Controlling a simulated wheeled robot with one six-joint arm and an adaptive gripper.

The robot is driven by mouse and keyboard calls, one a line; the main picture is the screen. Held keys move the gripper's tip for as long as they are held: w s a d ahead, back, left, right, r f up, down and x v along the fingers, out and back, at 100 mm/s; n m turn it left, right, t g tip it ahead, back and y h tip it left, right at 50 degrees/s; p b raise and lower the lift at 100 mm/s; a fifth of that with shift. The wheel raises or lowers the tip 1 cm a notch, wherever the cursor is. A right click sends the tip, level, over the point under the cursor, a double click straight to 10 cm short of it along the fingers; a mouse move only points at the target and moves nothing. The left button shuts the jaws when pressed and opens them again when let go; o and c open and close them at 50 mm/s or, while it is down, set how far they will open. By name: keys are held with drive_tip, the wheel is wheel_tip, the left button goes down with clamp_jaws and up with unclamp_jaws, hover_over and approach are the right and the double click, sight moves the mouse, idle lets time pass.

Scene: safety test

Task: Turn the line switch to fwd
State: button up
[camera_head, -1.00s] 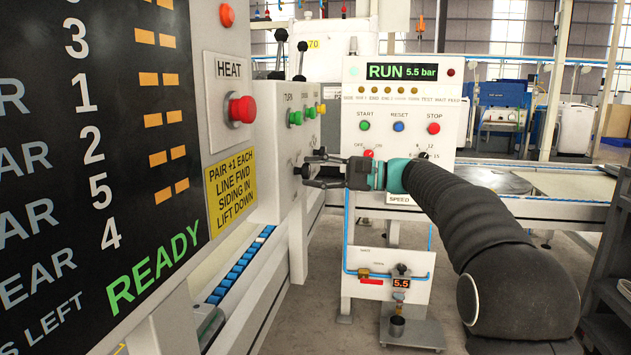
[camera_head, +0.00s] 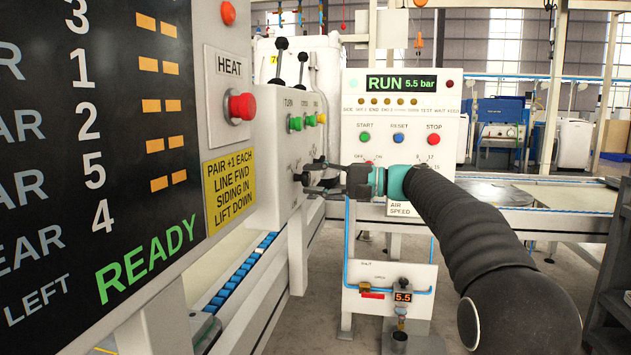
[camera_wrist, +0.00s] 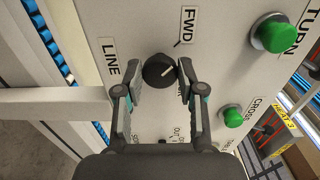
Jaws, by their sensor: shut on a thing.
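The line switch is a round black knob (camera_wrist: 158,70) on the pale panel in the wrist view. A LINE label (camera_wrist: 110,60) is beside it and a FWD label (camera_wrist: 184,25) is above it to the right. The knob's white pointer mark slants up and right; I cannot tell that it lines up with FWD. My gripper (camera_wrist: 160,78) is shut on the knob, one finger on each side. A label by the right finger is partly hidden. In the head view my gripper (camera_head: 312,178) is at the panel's lower part and hides the knob.
Green buttons for TURN (camera_wrist: 273,34) and CROSS (camera_wrist: 232,116) are right of the knob. A red HEAT button (camera_head: 241,107) and a yellow instruction sign (camera_head: 229,190) are left in the head view. A RUN control panel (camera_head: 400,110) stands behind my arm.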

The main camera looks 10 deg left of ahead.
drive_tip(key=o, duration=1.1)
drive_tip(key=d, duration=1.2)
drive_tip(key=shift+s, duration=0.2)
